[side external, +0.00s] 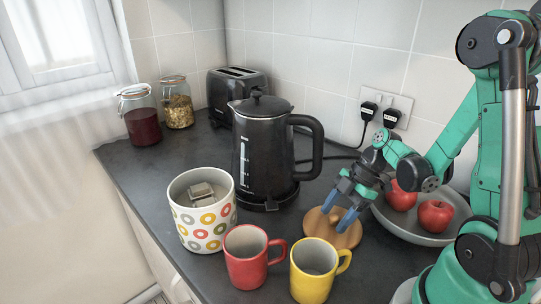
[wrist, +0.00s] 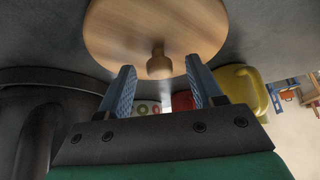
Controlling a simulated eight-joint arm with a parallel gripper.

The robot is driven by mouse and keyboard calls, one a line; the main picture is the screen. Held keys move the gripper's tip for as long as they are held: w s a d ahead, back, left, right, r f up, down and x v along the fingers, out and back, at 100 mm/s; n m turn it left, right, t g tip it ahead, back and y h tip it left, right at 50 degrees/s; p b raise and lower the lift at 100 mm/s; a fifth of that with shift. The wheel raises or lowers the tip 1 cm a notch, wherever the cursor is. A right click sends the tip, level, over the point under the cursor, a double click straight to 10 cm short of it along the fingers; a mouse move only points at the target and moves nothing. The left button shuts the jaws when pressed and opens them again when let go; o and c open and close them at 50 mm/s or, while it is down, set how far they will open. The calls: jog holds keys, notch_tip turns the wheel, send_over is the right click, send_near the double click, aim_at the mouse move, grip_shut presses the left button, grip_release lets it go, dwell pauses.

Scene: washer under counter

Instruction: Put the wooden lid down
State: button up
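The round wooden lid (side external: 318,228) appears to lie flat on the dark counter, behind the two mugs, with its knob up. It fills the top of the wrist view (wrist: 125,35), where its small round knob (wrist: 159,67) points toward me. My gripper (side external: 340,207) is just above the lid, with blue fingers spread apart. In the wrist view the fingertips (wrist: 161,75) stand to either side of the knob, with gaps between, so nothing is gripped. The white canister with coloured rings (side external: 205,222) stands open to the left, with a pale blocky object inside.
A red mug (side external: 246,262) and a yellow mug (side external: 312,275) stand in front of the lid. A black kettle (side external: 263,155) stands behind. A grey bowl (side external: 405,229) with red apples is close on the right. Toaster (side external: 228,88) and jars are at the back.

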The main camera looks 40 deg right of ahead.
jog(key=v, duration=1.1)
jog(key=m+h, duration=0.4)
jog(key=m, duration=0.3)
send_over(330, 217)
jog(key=w+a+r+m+t+h, duration=0.1)
jog(key=w+a+r+m+t, duration=0.1)
jog(key=a+m+t, duration=0.2)
jog(key=shift+a+m+t, duration=0.4)
jog(key=shift+a+m, duration=0.7)
jog(key=shift+a, duration=0.1)
